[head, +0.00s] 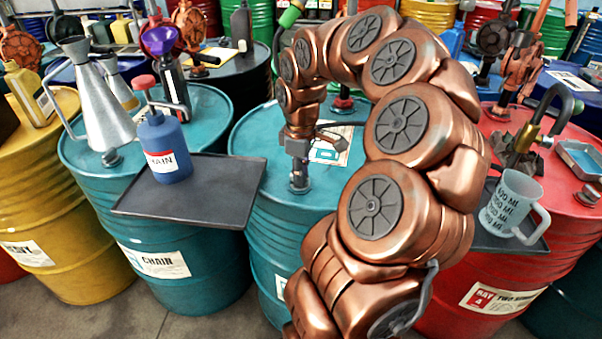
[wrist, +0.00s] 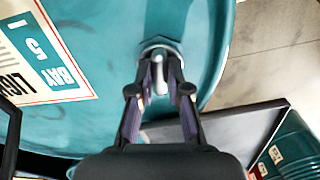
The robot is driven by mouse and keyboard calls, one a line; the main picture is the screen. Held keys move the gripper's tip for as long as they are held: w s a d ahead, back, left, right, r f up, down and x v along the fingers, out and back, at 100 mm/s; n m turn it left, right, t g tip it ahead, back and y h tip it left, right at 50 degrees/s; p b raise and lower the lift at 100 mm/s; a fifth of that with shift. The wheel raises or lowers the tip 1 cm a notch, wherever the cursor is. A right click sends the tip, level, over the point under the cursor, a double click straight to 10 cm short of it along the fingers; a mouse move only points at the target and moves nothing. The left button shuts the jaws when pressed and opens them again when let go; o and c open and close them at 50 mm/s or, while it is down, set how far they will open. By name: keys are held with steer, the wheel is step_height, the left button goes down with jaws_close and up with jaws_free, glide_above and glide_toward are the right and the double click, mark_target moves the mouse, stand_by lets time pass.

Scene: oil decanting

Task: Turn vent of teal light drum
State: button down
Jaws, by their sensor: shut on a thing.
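The teal light drum (head: 262,135) stands in the middle of the head view, partly behind my arm. Its lid also fills much of the wrist view (wrist: 110,55), with a label (wrist: 40,60) reading BAY 5 and part of LIGHT. The vent (wrist: 160,43) is a small silver fitting near the lid's rim; its base shows in the head view (head: 299,189). My gripper (wrist: 159,62) points down over the vent, with its fingers closed on it. In the head view my gripper (head: 299,170) hides the vent's upper part.
A dark tray (head: 190,205) with a blue bottle (head: 164,148) juts out left of my gripper, close by. A white measuring jug (head: 510,205) stands right of my arm by a red drum.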

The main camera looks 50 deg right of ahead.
stand_by(0.3)
steer(key=c, duration=1.1)
jaws_free()
steer(key=shift+r, duration=0.1)
steer(key=shift+r, duration=5.9)
